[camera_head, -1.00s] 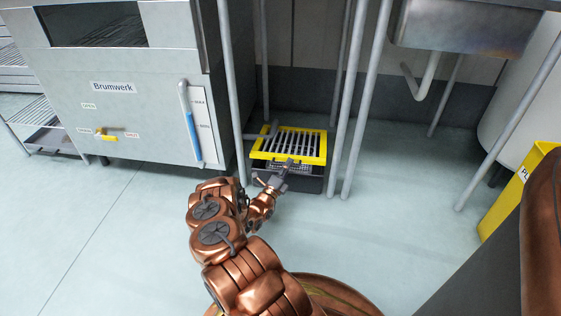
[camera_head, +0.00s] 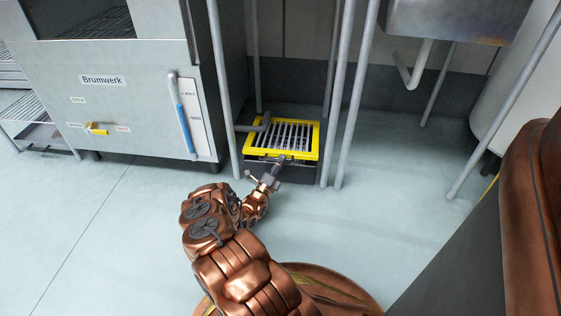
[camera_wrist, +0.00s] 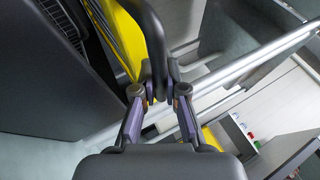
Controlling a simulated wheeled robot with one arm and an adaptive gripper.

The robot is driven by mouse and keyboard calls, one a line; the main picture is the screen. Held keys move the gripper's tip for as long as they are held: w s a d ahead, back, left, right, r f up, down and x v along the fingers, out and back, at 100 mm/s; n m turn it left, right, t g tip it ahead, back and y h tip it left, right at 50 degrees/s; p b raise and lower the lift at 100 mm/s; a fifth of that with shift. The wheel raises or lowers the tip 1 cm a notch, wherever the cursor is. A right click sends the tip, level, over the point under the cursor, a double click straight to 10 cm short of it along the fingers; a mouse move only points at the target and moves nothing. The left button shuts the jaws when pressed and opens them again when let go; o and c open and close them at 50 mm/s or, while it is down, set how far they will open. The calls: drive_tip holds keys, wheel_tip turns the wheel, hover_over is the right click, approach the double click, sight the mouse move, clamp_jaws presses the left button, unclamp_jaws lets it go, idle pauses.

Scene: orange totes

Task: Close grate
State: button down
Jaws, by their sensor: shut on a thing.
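The grate (camera_head: 283,152) has a yellow frame and grey bars. It sits over a dark floor box (camera_head: 300,173) between metal posts and looks nearly level, with a small gap at its front edge. My gripper (camera_head: 280,163) is at the front middle of the grate, low above the floor. In the wrist view, my gripper (camera_wrist: 160,92) is shut on a dark curved handle (camera_wrist: 154,38) beside the yellow frame (camera_wrist: 123,36). The fingers hide the lower end of the handle.
Thin metal posts (camera_head: 329,100) stand close around the grate. A grey Brumwerk oven (camera_head: 120,125) stands to the left, and a metal sink (camera_head: 455,22) hangs at the upper right. A pipe (camera_head: 256,125) meets the box at its back left. The floor in front is clear.

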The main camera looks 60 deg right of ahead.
drive_tip(key=c, duration=1.2)
unclamp_jaws()
drive_tip(key=v, duration=0.7)
drive_tip(key=shift+a, duration=0.2)
drive_tip(key=shift+f, duration=0.15)
